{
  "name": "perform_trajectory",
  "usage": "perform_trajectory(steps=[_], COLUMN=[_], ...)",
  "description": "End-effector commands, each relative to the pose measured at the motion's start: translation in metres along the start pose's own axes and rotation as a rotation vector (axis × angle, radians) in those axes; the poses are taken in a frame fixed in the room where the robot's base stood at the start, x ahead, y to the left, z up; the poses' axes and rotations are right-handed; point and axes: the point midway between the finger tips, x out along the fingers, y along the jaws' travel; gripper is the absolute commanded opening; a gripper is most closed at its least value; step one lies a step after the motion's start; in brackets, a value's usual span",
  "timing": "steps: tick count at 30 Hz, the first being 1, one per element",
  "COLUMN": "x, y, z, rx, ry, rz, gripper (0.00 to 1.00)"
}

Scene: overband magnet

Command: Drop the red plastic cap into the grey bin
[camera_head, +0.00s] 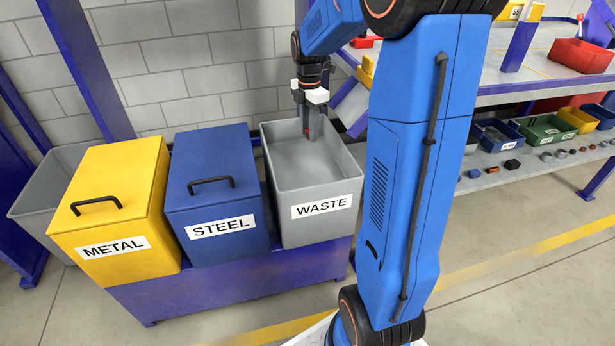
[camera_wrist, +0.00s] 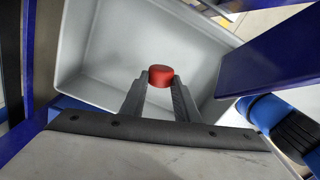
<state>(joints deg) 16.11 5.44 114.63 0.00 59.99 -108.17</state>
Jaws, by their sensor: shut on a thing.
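The red plastic cap (camera_wrist: 161,75) is held between the fingertips of my gripper (camera_wrist: 160,88) in the wrist view. In the head view my gripper (camera_head: 309,128) points down at the back part of the open grey bin (camera_head: 283,217), which is labelled WASTE. The cap shows there only as a small red spot (camera_head: 307,131) at the fingertips. The grey bin (camera_wrist: 85,40) also lies behind the cap in the wrist view, and its visible floor is bare. The fingertips appear to be inside the bin's opening; the exact height above its floor is unclear.
A closed blue STEEL bin (camera_head: 213,190) and a closed yellow METAL bin (camera_head: 115,205) stand left of the grey bin. Another grey container (camera_head: 50,180) is at far left. A blue post (camera_wrist: 268,55) is close on the right in the wrist view. Shelves with coloured trays stand at right.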

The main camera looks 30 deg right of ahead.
Motion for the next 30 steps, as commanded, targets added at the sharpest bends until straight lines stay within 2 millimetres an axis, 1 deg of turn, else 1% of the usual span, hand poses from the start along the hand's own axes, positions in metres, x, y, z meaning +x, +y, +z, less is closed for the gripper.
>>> perform_trajectory(steps=[3, 9, 15, 22, 23, 24, 25, 26, 30], x=[0.013, 0.029, 0.035, 0.035, 0.035, 0.035, 0.035, 0.035, 0.035], y=[0.0, 0.0, 0.0, 0.0, 0.0, 0.0, 0.0, 0.0, 0.0], z=[0.0, 0.0, 0.0, 0.0, 0.0, 0.0, 0.0, 0.0, 0.0], rx=[0.0, -0.001, -0.001, -0.001, -0.001, -0.001, -0.001, -0.001, -0.001], ry=[0.0, 0.0, 0.0, 0.0, 0.0, 0.0, 0.0, 0.0, 0.0], rz=[-0.001, -0.001, 0.001, 0.001, 0.001, 0.001, 0.001, 0.001, 0.001], gripper=[0.07, 0.07, 0.07, 0.07, 0.3, 0.4, 0.47, 0.5, 0.5])
